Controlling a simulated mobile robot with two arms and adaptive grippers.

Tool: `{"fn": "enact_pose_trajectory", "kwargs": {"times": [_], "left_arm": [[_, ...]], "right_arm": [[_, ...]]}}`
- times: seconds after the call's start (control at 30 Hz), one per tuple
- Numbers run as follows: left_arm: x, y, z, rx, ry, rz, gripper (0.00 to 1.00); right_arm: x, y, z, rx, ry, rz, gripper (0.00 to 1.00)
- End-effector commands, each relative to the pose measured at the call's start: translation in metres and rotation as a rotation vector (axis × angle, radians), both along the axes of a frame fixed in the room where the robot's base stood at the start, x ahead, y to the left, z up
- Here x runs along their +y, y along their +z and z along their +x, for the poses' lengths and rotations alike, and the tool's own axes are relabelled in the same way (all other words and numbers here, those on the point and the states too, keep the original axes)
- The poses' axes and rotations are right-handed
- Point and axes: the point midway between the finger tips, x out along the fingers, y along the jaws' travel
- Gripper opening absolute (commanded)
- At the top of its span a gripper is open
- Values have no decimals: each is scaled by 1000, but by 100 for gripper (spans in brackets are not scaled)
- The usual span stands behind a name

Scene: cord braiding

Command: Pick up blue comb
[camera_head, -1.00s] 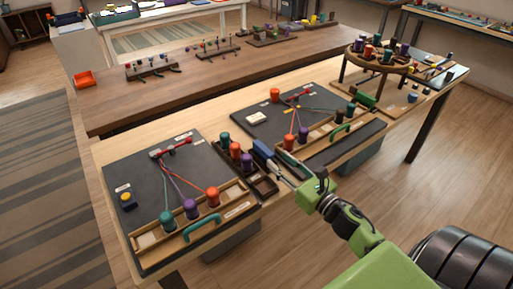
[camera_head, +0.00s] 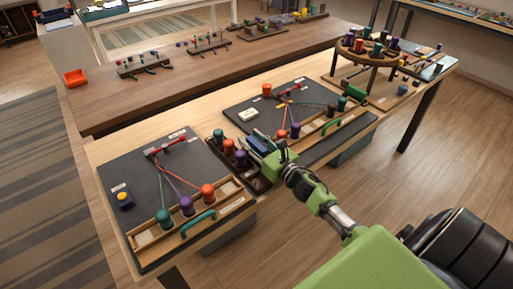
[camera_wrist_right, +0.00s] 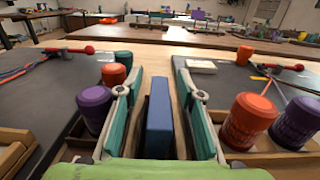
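The blue comb (camera_wrist_right: 158,118) stands upright as a flat blue slab between the teal-padded fingers of my right gripper (camera_wrist_right: 159,85) in the right wrist view. The fingers are open, with a visible gap on both sides of the comb. In the head view, the comb (camera_head: 259,142) shows partly between the fingers of my right gripper (camera_head: 257,147), beside the dark spool holder between the two boards. The lower part of the comb is hidden by my gripper body. My left gripper is not in view.
Orange (camera_wrist_right: 247,120) and purple (camera_wrist_right: 296,122) spools stand close right of the gripper. Teal, orange and purple (camera_wrist_right: 94,108) spools stand close left. Dark braiding boards (camera_head: 150,195) with cords lie on either side. A round wooden stand (camera_head: 369,50) is at the far right.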

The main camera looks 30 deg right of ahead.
Motion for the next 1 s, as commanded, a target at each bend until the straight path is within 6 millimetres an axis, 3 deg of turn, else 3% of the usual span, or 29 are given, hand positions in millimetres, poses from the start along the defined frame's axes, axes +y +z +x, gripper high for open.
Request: {"fn": "enact_pose_trajectory", "kwargs": {"times": [0.2,0.47,0.6,1.0], "left_arm": [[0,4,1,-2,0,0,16],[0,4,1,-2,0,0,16],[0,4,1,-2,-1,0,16],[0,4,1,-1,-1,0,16]], "right_arm": [[2,0,22,1,0,1,35],[2,-1,23,0,1,1,35],[2,-1,23,0,0,1,0],[2,1,23,0,1,-1,0]]}}
